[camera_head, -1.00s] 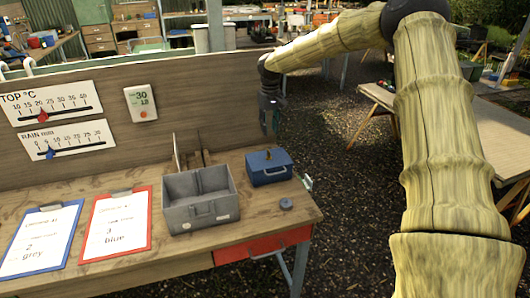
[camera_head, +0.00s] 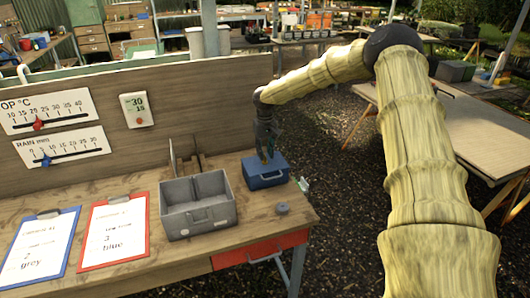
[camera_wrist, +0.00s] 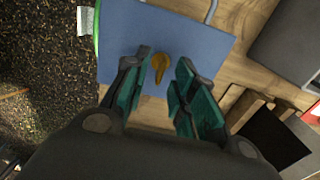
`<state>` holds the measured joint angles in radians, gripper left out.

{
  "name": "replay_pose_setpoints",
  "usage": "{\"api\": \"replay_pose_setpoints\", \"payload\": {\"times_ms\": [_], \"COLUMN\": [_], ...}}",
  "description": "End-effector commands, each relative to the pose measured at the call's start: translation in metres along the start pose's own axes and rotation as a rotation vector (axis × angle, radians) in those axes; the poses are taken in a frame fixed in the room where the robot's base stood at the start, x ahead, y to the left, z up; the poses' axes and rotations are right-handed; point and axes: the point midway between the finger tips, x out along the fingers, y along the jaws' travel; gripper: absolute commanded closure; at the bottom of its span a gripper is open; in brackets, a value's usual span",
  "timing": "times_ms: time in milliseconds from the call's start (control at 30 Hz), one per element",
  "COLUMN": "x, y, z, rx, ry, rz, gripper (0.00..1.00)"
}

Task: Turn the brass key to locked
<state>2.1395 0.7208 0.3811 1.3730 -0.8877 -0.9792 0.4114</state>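The brass key (camera_wrist: 160,66) stands in the top of a small blue box (camera_head: 270,173), which sits at the right end of the workbench. In the wrist view the key lies between my two fingers, a little beyond their tips, with space on both sides. My gripper (camera_wrist: 163,72) is open above the blue box (camera_wrist: 205,45). In the head view my gripper (camera_head: 266,152) hangs over the box's back edge and hides the key. Whether the fingers touch the key cannot be told; they look apart from it.
A grey open metal box (camera_head: 200,226) stands left of the blue box. A small grey round piece (camera_head: 282,208) lies in front. Red (camera_head: 113,256) and blue (camera_head: 62,256) clipboards lie at the left. A backboard (camera_head: 225,105) with gauges rises behind. The bench ends just right of the blue box.

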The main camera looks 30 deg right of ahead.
Motion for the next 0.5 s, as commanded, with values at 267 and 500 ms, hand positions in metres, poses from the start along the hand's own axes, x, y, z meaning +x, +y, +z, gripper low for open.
{"api": "replay_pose_setpoints", "payload": {"times_ms": [267, 500], "x": [0.013, 0.014], "y": [0.000, 0.000], "z": [0.000, 0.000], "rx": [0.000, 0.000], "ry": [0.001, 0.001], "rz": [0.000, 0.000], "gripper": [0.73, 0.73]}}
